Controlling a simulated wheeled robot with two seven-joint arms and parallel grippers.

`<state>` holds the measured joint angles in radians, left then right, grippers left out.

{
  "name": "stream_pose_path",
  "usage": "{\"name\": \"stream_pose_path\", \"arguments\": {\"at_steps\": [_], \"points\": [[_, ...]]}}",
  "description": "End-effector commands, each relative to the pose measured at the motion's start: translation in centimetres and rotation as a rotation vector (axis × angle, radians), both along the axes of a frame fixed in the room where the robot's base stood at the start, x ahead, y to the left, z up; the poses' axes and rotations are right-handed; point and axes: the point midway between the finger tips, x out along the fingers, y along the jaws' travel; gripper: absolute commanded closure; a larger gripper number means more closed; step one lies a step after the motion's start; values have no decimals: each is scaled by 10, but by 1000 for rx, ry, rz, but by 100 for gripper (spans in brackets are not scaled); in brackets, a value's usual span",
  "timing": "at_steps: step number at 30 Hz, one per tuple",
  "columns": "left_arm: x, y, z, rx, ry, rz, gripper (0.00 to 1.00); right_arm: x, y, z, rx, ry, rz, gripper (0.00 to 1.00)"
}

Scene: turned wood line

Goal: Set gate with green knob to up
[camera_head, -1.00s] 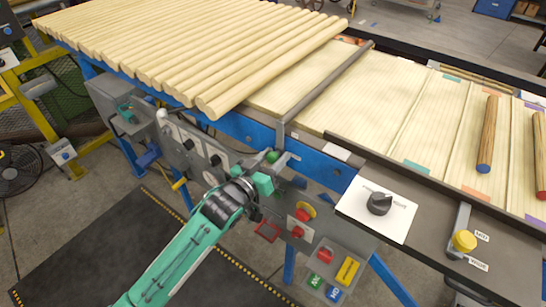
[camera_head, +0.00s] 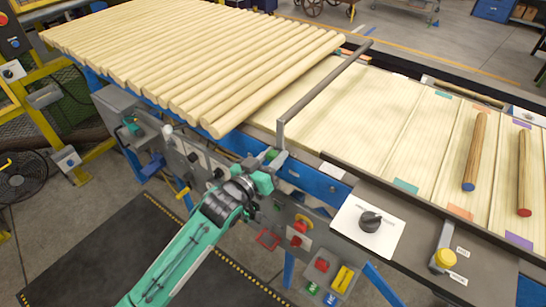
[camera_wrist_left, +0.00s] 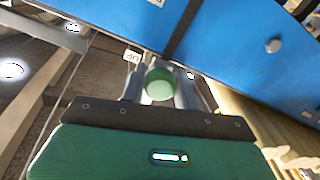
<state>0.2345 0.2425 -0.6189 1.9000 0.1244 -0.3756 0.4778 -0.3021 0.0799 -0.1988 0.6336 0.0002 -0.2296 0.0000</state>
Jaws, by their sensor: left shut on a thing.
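The gate is a grey bar (camera_head: 325,82) across the pale slatted bed, at the front edge of the round wooden rods. Its near end bends down as a short post, and the bar stands raised above the bed. The green knob (camera_head: 272,154) is at the bar's near lower end, and it also shows in the left wrist view (camera_wrist_left: 159,84). My left gripper (camera_head: 262,171) is shut on the green knob, with fingers on either side of it. A small label reading "UP" (camera_wrist_left: 133,56) is beside the knob in the left wrist view. My right gripper is not in view.
A panel with red and yellow buttons (camera_head: 302,225) is right of my left gripper. A black dial (camera_head: 371,221) and a yellow-knobbed lever (camera_head: 445,258) are farther right. Two rods with blue and red ends lie on the bed. A dark floor mat lies below.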

Motion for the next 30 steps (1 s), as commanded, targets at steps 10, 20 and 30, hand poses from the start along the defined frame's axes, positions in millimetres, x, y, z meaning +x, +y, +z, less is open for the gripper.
{"name": "stream_pose_path", "arguments": {"at_steps": [10, 20, 30], "points": [[1, 0, 10, -10, -11, 0, 100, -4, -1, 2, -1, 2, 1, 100], [0, 0, 7, -5, -7, -1, 48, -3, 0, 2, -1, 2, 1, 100], [-19, 15, 3, -2, -3, 0, 48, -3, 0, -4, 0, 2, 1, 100]]}}
